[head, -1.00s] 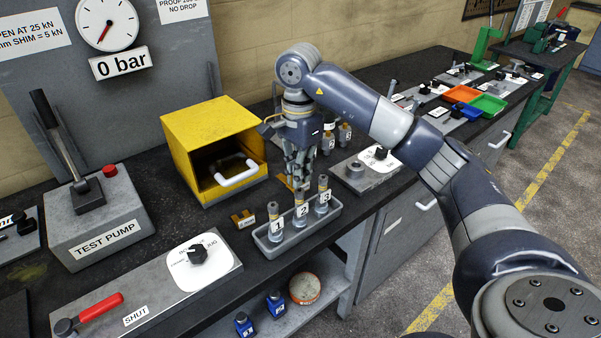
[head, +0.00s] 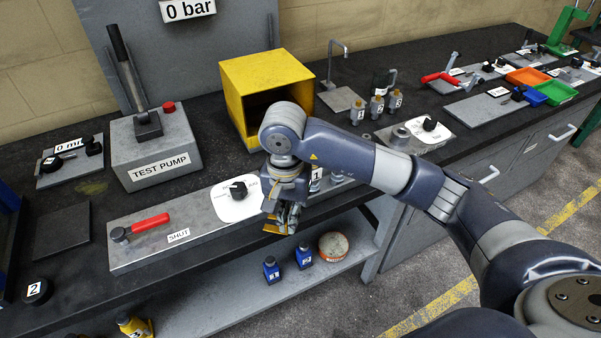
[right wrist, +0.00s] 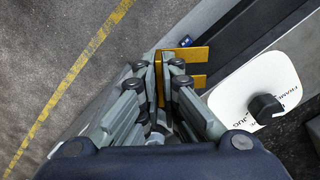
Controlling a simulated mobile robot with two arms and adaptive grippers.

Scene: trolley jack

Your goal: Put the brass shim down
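My right gripper (head: 282,218) is shut on a brass shim (head: 274,228), held at the front edge of the bench, in front of the white-labelled knob plate. In the right wrist view the fingers (right wrist: 163,75) clamp the shim's flat end, and its fork-shaped prongs (right wrist: 190,64) point right, towards the bench. The shim appears clear of any surface; its exact height cannot be told. My right arm hides part of the bench behind it, including most of the numbered-plug tray. My left gripper is not in view.
The knob plate (head: 205,215) with a red lever (head: 149,224) lies along the front edge. The yellow box (head: 262,75) and test pump (head: 155,150) stand behind. Blue bottles (head: 271,268) and a round tin (head: 333,246) sit on the lower shelf. Dark bench top is bare near the pump.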

